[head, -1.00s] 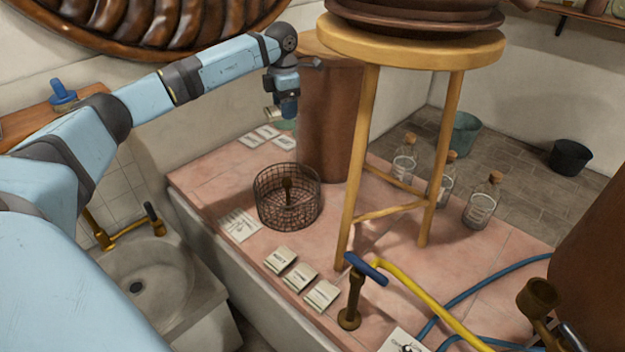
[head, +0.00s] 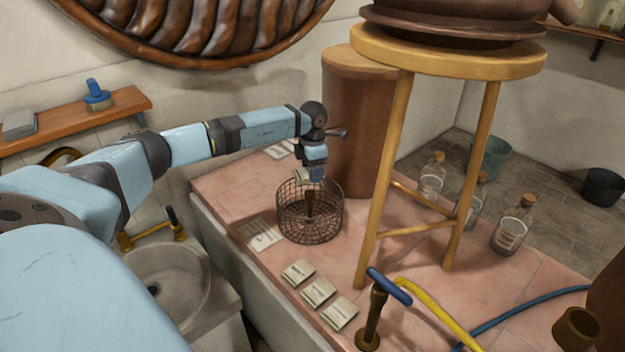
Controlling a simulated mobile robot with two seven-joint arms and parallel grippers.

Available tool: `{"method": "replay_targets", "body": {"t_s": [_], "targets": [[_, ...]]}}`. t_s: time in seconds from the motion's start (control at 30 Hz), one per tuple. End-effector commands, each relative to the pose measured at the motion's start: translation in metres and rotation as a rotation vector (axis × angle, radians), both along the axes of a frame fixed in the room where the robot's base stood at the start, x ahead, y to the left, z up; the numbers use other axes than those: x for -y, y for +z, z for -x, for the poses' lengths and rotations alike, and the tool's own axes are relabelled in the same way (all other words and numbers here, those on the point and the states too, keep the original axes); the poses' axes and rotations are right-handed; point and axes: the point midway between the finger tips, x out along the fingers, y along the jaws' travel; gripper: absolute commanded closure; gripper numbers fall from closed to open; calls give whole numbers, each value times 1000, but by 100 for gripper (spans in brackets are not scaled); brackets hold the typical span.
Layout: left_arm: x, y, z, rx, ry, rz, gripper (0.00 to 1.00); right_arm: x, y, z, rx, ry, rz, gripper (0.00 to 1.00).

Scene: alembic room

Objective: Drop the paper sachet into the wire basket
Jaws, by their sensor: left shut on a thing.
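The wire basket (head: 311,226) is a round, dark mesh basket standing upright on the pink tiled counter, with a brass-coloured fitting visible inside its mesh. My left gripper (head: 309,178) hangs down over the basket's back rim, close to its opening. It is shut on a small pale paper sachet (head: 302,175), which is mostly hidden by the gripper. I cannot tell whether the sachet is above the opening or just behind the rim. My right gripper is not in view.
Several folded paper packets (head: 319,291) lie along the counter's front edge. A printed sheet (head: 262,233) lies left of the basket. A brass tap (head: 373,315) and corked bottles (head: 513,225) stand to the right.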

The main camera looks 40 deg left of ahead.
Motion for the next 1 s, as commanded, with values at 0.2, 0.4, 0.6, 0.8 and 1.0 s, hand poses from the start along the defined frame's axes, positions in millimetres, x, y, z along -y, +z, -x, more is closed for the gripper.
{"method": "replay_targets", "body": {"t_s": [0.2,0.4,0.6,0.8,1.0], "targets": [[0,-34,0,0,-1,1,62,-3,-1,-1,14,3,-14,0],[0,-33,0,0,-1,0,62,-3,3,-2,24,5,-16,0],[0,-38,0,0,-1,0,62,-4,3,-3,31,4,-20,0],[0,-44,0,0,-1,0,62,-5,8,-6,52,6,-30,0],[0,-45,0,1,-1,0,28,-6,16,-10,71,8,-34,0]]}}
